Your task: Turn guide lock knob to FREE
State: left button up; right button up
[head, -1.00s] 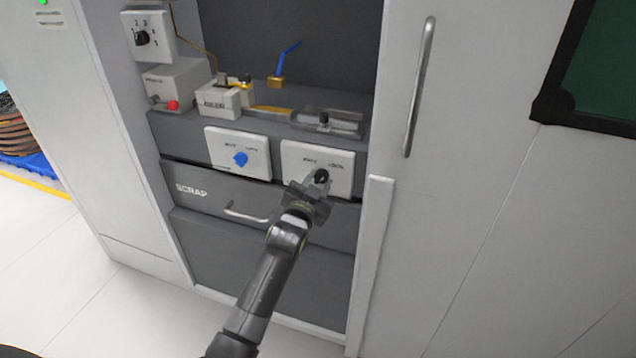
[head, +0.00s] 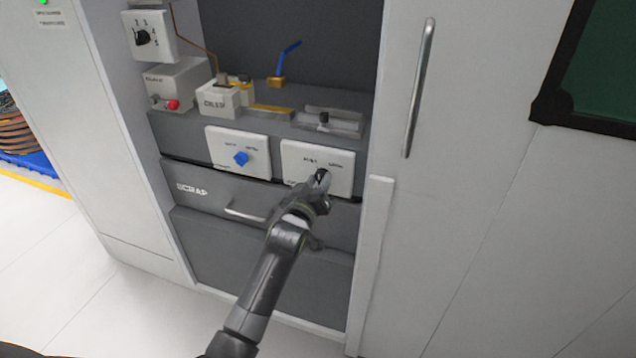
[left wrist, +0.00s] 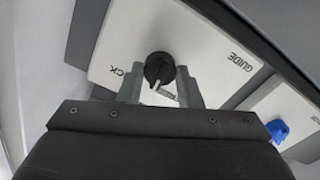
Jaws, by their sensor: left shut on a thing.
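The guide lock knob (head: 322,175) is a dark round knob on a white panel (head: 344,165) at the right of the station. The panel's upper edge carries two small labels, FREE at left and LOCK at right. My left gripper (head: 319,182) is shut on the knob. In the left wrist view, the black knob (left wrist: 159,68) sits between the two grey fingers (left wrist: 158,88). Its pale pointer mark points down in that view, near a small label that the gripper partly hides. "GUIDE" and the end "CK" are readable on the panel. My right gripper is not in view.
A similar white panel with a blue knob (head: 241,158) is just left. Below is the SCRAP drawer with a bar handle (head: 246,213). Above are a blue-lever valve (head: 284,66) and a red button (head: 172,104). A tall door handle (head: 419,88) stands at right.

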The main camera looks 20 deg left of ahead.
pick_arm(q)
jog(key=shift+n, duration=0.9)
jog(key=n, duration=0.3)
jog(key=shift+f+n+b, duration=0.1)
jog(key=shift+n+b, duration=0.25)
jog(key=shift+n, duration=1.15)
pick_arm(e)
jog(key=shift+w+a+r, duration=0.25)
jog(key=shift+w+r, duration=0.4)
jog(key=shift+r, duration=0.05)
pick_arm(q)
jog(key=o, duration=1)
